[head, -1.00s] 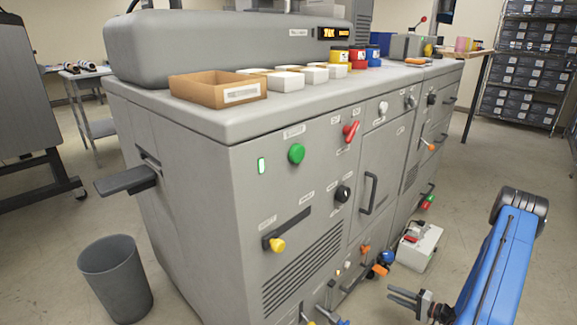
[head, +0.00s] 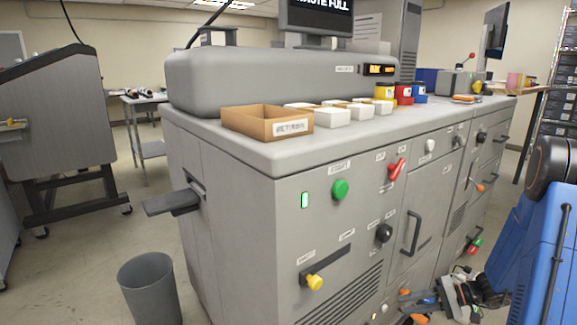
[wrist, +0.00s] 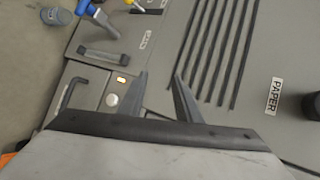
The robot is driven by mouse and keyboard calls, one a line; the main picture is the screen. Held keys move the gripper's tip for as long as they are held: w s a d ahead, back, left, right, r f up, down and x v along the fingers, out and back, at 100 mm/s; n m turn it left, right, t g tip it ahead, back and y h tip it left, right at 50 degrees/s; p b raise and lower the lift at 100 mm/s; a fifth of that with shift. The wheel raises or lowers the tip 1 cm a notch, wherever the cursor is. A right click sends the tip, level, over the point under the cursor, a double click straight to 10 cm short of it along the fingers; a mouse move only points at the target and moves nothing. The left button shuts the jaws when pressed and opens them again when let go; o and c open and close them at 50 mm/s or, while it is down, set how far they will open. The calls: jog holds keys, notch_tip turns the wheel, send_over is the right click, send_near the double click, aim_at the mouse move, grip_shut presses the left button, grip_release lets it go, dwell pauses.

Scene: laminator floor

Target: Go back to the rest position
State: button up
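My gripper (head: 420,299) is low at the right in the head view, in front of the lower front of the grey laminator (head: 238,235). In the wrist view my gripper (wrist: 160,76) has its two dark fingers apart with nothing between them. Below them in that view is the machine's panel with vent slots, a PAPER label (wrist: 273,97) and a white button (wrist: 112,100). My blue arm is folded at the right edge of the head view.
Open floor lies at the left.

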jog(key=s+a+r+n+g+h, duration=0.2)
jog(key=s+a+r+h, duration=0.1)
jog(key=s+a+r, duration=0.4)
jog(key=s+a+r+n+g+h, duration=0.1)
jog(key=s+a+r+g+h, duration=0.1)
jog(key=s+a+r, duration=0.5)
jog(key=s+d+r+t+h, duration=0.1)
jog(key=s+r+t+h, duration=0.1)
jog(key=s+r, duration=0.3)
jog(key=s+d+r+n+t+h, duration=0.1)
jog(key=s+r+h, duration=0.4)
jog(key=s, duration=0.5)
jog(key=shift+d+r+t, duration=0.6)
jog(key=shift+r+t, duration=0.1)
jog(key=shift+t, duration=0.4)
